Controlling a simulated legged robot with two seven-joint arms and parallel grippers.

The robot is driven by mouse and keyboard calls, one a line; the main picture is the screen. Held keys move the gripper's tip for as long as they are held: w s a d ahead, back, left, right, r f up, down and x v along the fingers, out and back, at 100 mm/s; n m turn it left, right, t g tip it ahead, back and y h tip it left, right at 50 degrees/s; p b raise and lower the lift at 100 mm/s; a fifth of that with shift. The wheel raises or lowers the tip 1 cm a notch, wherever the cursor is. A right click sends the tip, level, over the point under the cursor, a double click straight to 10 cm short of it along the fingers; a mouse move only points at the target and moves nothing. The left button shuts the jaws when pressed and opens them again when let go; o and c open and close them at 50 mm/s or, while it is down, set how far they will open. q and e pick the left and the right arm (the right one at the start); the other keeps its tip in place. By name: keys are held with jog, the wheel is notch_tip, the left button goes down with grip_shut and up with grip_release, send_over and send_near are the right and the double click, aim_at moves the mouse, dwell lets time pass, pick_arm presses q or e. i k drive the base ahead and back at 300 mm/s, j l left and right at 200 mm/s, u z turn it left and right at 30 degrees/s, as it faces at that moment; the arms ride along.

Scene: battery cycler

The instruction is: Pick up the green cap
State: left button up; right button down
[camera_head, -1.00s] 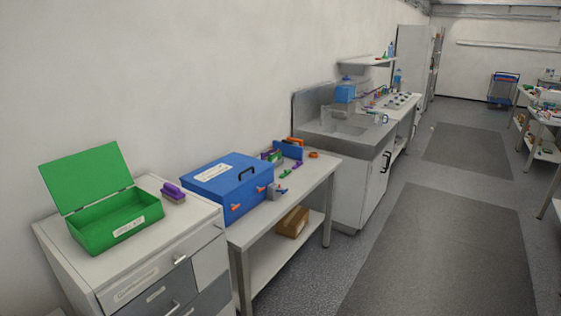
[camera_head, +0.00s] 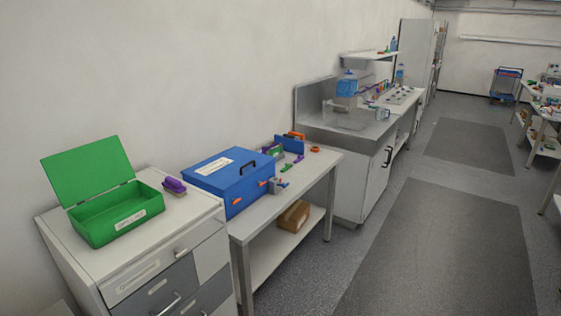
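I cannot pick out the green cap with certainty. A small green item (camera_head: 286,168) lies on the workbench to the right of the blue toolbox, too small to identify. Another green piece (camera_head: 275,151) is among the items behind it. Neither of my grippers is in view.
An open green box (camera_head: 125,218) stands on a drawer cabinet (camera_head: 180,222) at left, with a purple-handled brush (camera_head: 174,186) beside it. The blue toolbox (camera_head: 238,180) sits on the workbench (camera_head: 318,183). A steel sink unit (camera_head: 358,180) follows. Floor with dark mats (camera_head: 440,250) is clear at right.

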aim_at(288, 166)
jog(key=i+l+z, duration=0.4)
jog(key=i, duration=0.95)
jog(key=i+l+z, duration=0.2)
jog(key=i+z, duration=0.25)
jog(key=i, duration=0.95)
jog(key=i+u, duration=0.45)
jog(key=i+l+u, duration=0.2)
jog(key=i+u, duration=0.25)
jog(key=i+l+u, duration=0.25)
jog(key=u, duration=0.25)
